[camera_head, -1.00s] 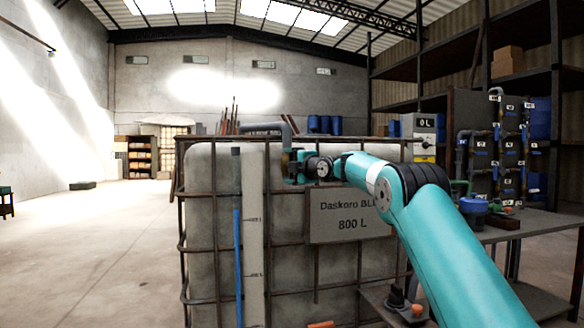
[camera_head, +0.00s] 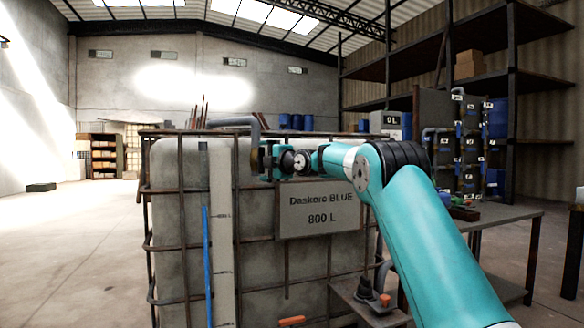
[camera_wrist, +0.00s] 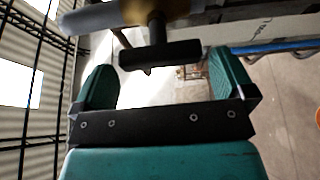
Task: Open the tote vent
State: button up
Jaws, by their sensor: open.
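The tote (camera_head: 178,240) is a pale grey caged tank labelled "Daskoro BLUE 800 L", in the middle of the head view. A grey pipe (camera_head: 232,121) runs along its top and bends down beside my gripper (camera_head: 267,161). In the wrist view a dark crossbar (camera_wrist: 160,54) on a short stem, probably the vent handle, hangs from a grey pipe (camera_wrist: 105,17). My gripper (camera_wrist: 165,78) is open, its teal fingers on either side of the space just below the crossbar. I see no contact. In the head view the handle is hidden or too small to tell.
A sight tube (camera_head: 206,260) with blue liquid runs up the tote's front. An orange handle (camera_head: 291,321) is low on the tote. A bench (camera_head: 490,216) and a pipe rack (camera_head: 470,150) stand at right.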

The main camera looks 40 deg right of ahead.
jog(key=s+d+b, duration=0.1)
jog(key=s+b, duration=0.1)
jog(key=s, duration=1.2)
jog(key=shift+d, duration=0.35)
jog(key=shift+a, duration=0.1)
